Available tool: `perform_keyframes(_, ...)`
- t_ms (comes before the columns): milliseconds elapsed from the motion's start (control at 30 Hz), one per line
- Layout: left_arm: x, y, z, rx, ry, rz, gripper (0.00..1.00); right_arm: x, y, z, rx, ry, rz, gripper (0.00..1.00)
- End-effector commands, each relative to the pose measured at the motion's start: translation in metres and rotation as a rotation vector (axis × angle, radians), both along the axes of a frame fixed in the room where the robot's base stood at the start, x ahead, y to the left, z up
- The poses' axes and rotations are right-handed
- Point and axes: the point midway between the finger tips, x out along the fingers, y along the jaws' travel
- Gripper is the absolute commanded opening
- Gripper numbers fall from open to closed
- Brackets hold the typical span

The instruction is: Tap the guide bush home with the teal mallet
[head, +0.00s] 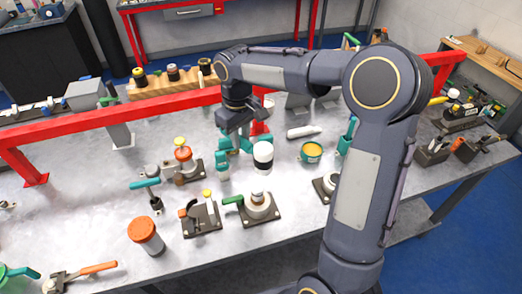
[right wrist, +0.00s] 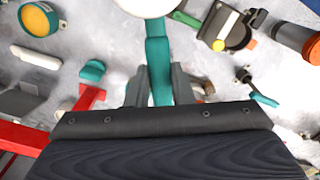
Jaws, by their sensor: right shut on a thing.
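My right gripper (head: 236,127) hangs over the middle of the bench, shut on the teal mallet. In the right wrist view the mallet's teal handle (right wrist: 158,70) runs between the two fingers (right wrist: 158,92) toward a white rounded object at the top edge. I cannot tell whether that is part of the mallet. In the head view, teal parts (head: 222,162) show below the gripper, beside a white cylinder with a dark band. I cannot tell whether this is the guide bush.
An orange-capped cylinder (head: 146,238), a clamp with a yellow tip (head: 203,216) and an orange-topped fixture (head: 184,157) stand to the left. A yellow-filled dish (head: 311,153) and a white bottle (head: 303,131) lie right. A red rail (head: 170,103) crosses behind.

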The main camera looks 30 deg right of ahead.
Motion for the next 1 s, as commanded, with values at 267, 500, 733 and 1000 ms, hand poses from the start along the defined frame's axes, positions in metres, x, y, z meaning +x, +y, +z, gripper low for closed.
perform_keyframes(267,0.000,0.000,0.005,0.000,0.000,0.000,0.36,0.004,0.014,0.026,0.001,-0.003,0.041,0.00)
perform_keyframes(500,0.000,0.000,0.005,0.000,0.000,0.000,0.36,0.004,0.014,0.026,0.001,-0.003,0.041,0.00)
perform_keyframes(733,0.000,0.000,0.005,0.000,0.000,0.000,0.36,0.004,0.014,0.022,-0.001,-0.003,0.040,0.00)
perform_keyframes(1000,0.000,0.000,-0.011,0.000,0.000,0.000,0.36,0.004,0.014,-0.001,-0.001,-0.003,0.041,0.00)
